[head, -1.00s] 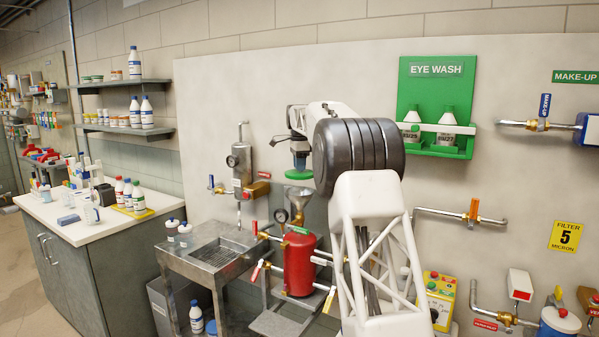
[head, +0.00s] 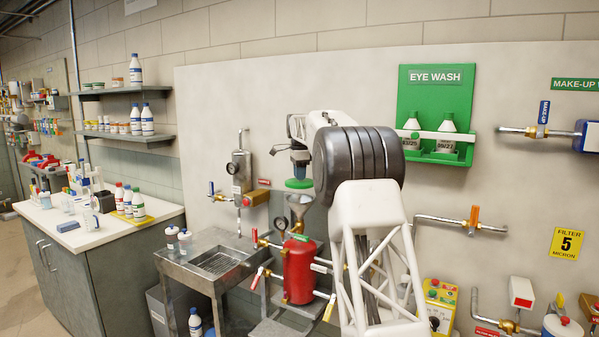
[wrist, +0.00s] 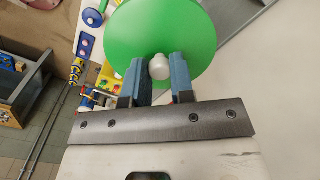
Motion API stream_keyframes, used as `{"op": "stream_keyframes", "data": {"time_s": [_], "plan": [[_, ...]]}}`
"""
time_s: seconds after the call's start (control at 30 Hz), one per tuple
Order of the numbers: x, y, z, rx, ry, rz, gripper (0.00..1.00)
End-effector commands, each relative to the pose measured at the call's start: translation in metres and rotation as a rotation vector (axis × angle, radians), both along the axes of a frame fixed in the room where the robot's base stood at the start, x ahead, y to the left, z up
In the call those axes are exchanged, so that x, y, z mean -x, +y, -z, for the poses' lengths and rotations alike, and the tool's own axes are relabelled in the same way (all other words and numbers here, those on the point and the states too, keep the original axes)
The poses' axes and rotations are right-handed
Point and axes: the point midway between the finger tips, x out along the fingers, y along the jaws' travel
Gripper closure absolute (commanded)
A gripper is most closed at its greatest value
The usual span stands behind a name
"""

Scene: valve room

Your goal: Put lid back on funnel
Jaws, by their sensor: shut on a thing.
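The lid is a green disc with a white knob; in the wrist view the lid (wrist: 185,35) fills the top middle, its knob (wrist: 159,67) between the two blue fingers. My gripper (wrist: 161,72) is shut on this knob. In the head view my gripper (head: 299,165) points down at the wall, with the lid (head: 299,184) held level beneath it. The metal funnel (head: 299,201) stands upright just below the lid, above the red tank. A small gap seems to show between lid and funnel rim. In the wrist view the lid hides what lies behind it.
The red tank (head: 299,270) with a gauge (head: 280,216) and valve handles sits below the funnel. A metal cylinder (head: 241,178) hangs on the wall to its left. A steel sink (head: 217,262) stands at lower left. The green eye wash station (head: 437,115) is to the right.

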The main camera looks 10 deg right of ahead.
Motion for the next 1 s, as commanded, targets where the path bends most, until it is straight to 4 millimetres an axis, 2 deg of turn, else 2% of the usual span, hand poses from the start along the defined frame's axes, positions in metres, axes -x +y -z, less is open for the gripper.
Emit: {"op": "stream_keyframes", "data": {"time_s": [0.5, 1.0], "plan": [[0.000, 0.000, 0.035, 0.000, 0.001, 0.000, 1.00], [0.000, 0.000, 0.048, 0.000, 0.001, 0.000, 1.00]]}}
